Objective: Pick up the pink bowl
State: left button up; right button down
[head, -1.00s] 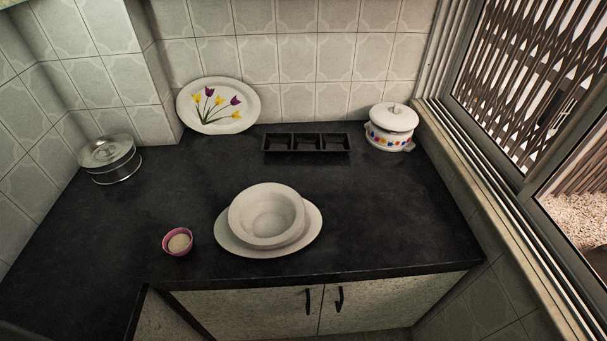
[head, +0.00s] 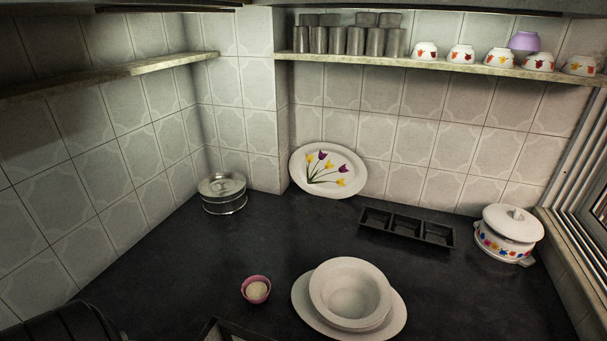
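The pink bowl (head: 247,290) is small and stands upright on the dark countertop (head: 180,270), near the lower middle of the head view. Something pale beige fills its inside. It stands just left of a white plate with a white bowl on it, with a narrow gap between them.
A white bowl (head: 350,290) sits on a white oval plate (head: 398,318). Behind are a black three-compartment tray (head: 408,228), a lidded white pot (head: 508,236), a tulip plate (head: 328,170) and a round metal container (head: 223,194). A shelf (head: 440,68) holds steel tumblers and bowls.

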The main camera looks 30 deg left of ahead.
aim_at(256, 290)
jog(key=u, duration=1.5)
